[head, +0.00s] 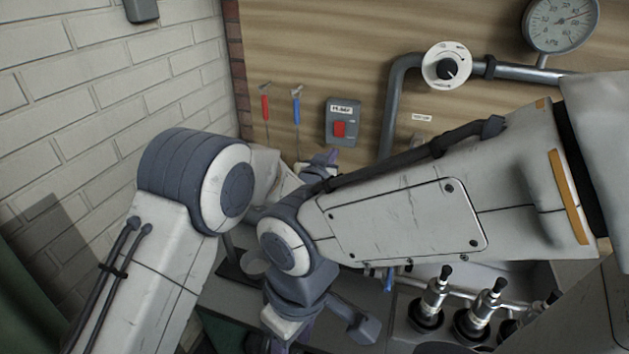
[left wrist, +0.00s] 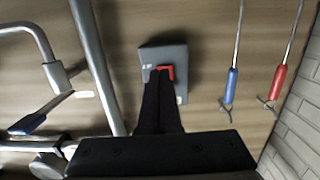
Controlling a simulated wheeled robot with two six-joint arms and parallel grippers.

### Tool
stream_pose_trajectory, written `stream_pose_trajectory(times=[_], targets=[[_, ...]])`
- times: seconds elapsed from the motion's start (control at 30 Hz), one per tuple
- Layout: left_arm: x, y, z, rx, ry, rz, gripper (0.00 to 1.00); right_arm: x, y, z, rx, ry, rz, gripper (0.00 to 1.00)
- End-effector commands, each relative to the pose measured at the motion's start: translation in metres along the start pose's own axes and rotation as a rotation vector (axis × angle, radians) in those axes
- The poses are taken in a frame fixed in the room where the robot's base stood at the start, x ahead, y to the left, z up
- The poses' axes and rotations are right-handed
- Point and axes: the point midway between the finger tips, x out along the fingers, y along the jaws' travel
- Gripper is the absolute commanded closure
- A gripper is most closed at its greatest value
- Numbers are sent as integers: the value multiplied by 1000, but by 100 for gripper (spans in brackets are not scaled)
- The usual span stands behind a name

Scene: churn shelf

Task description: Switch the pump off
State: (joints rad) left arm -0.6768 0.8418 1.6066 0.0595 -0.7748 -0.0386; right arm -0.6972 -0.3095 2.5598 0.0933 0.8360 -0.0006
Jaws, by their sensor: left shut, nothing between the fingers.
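The pump switch is a grey box (head: 343,117) labelled PUMP on the wooden wall, with a red rocker (head: 339,129). I cannot tell which way the rocker is tipped. My left gripper (head: 332,157) is shut and empty, just below the box in the head view. In the left wrist view its dark fingers (left wrist: 160,80) reach up to the red rocker (left wrist: 167,71) and hide part of it and of the box (left wrist: 163,55). I cannot tell whether they touch. My right gripper (head: 301,334) hangs low at the bottom, mostly hidden by its own arm.
Several metal fittings (head: 433,298) stand at the lower right.

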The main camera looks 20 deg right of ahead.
Motion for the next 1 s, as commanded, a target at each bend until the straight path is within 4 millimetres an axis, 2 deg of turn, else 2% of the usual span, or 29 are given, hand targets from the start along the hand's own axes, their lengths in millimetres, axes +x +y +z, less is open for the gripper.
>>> stream_pose_trajectory(times=[0.03,0.2,0.4,0.6,1.0], targets=[[-11,-4,7,-1,-2,-5,100,8,1,0,0,0,0,50],[-44,-12,14,-2,-1,-15,100,21,2,1,0,0,0,50],[-69,-9,20,-2,-1,-13,100,29,2,2,0,0,0,50],[-78,-8,21,-2,-2,-11,100,31,2,2,0,0,0,50],[-78,-7,21,-1,-2,-10,100,31,2,2,0,0,0,50]])
